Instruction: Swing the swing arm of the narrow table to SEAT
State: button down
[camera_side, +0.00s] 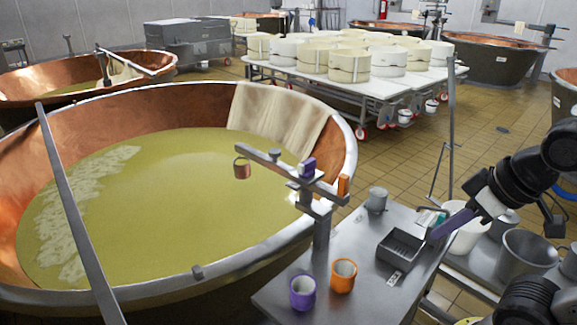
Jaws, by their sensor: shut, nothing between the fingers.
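The narrow table (350,285) is a grey top at the front right, beside the big copper vat. A grey post (321,235) stands on it and carries the swing arm (285,166), a grey bar that reaches left over the vat. A small copper pot (242,168) hangs at the bar's outer end. A purple block (307,167) sits on the bar, and an orange piece (343,186) stands at its right end. I cannot read any SEAT mark. My gripper (437,235) is shut and empty, beside the grey tray and well right of the swing arm.
A purple cup (302,292) and an orange cup (343,275) stand near the table's front. A grey compartment tray (400,249) and a grey cup (377,199) are farther back. White and grey buckets (529,251) crowd the right. The vat rim (245,262) borders the table's left.

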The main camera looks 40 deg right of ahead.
jog(key=c, duration=1.5)
grip_release()
jog(key=shift+c, duration=0.2)
jog(key=shift+o, duration=2.4)
jog(key=shift+s+r, duration=0.1)
jog(key=shift+s, duration=0.25)
jog(key=o, duration=0.4)
jog(key=shift+n+g, duration=0.3)
jog(key=shift+n, duration=0.1)
jog(key=r, duration=0.2)
jog(key=w+r, duration=0.1)
jog(key=r, duration=0.1)
jog(key=shift+w+r, duration=0.15)
jog(key=shift+c, duration=0.2)
jog(key=w+d+r+g, duration=0.1)
jog(key=w+r+g, duration=0.1)
jog(key=w+r, duration=0.85)
jog(key=g, duration=0.3)
send_over(344, 176)
notch_tip(344, 176, down, 5)
notch_tip(344, 176, down, 14)
jog(key=shift+f, duration=0.25)
